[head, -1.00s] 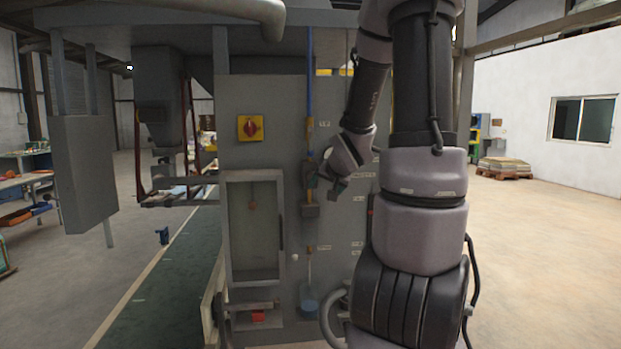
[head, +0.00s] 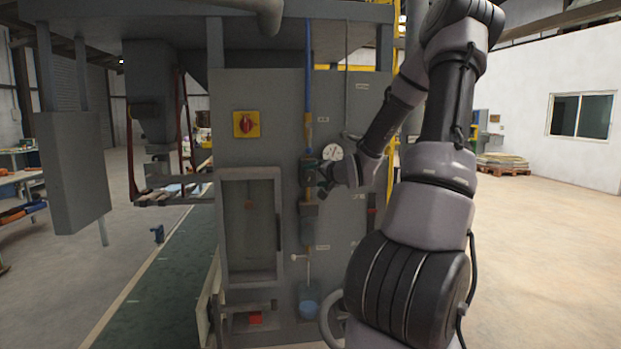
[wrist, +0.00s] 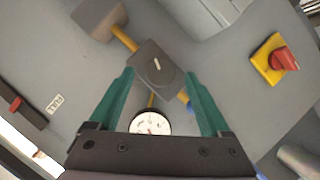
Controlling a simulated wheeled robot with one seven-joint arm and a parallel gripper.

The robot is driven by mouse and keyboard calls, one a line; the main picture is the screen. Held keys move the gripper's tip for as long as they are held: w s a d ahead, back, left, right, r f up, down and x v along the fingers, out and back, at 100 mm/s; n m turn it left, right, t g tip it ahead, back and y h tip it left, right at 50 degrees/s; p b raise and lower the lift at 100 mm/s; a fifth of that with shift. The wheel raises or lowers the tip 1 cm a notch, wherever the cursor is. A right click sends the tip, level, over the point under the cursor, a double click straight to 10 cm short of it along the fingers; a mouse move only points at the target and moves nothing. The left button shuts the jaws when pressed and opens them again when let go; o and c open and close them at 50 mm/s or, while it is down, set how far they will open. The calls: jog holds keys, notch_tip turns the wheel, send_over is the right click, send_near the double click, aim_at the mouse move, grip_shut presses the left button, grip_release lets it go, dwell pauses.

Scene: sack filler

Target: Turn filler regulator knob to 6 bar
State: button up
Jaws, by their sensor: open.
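The regulator knob (wrist: 152,78) is a dark grey rounded block with a short pale pointer line, on a brass-coloured pipe in the wrist view. My gripper (wrist: 161,74) is open, with one green finger to each side of the knob. I cannot tell whether the fingers touch it. The white round pressure gauge (wrist: 150,122) shows between the fingers, partly cut off by the gripper body; its reading is too small to tell. In the head view the gauge (head: 332,152) is visible, and my gripper (head: 313,176) is at the pipe, largely hiding the knob.
A yellow plate with a red rotary switch (head: 246,124) is on the grey cabinet (head: 285,95), left of the pipe. A framed window (head: 249,225) sits below it. A blue hose (head: 308,65) runs down to the pipe. A red-handled part (wrist: 15,103) shows in the wrist view.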

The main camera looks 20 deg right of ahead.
aim_at(311, 176)
jog(key=shift+x, duration=1.7)
grip_shut()
jog(key=shift+m+t+y, duration=0.3)
jog(key=shift+m, duration=0.4)
grip_release()
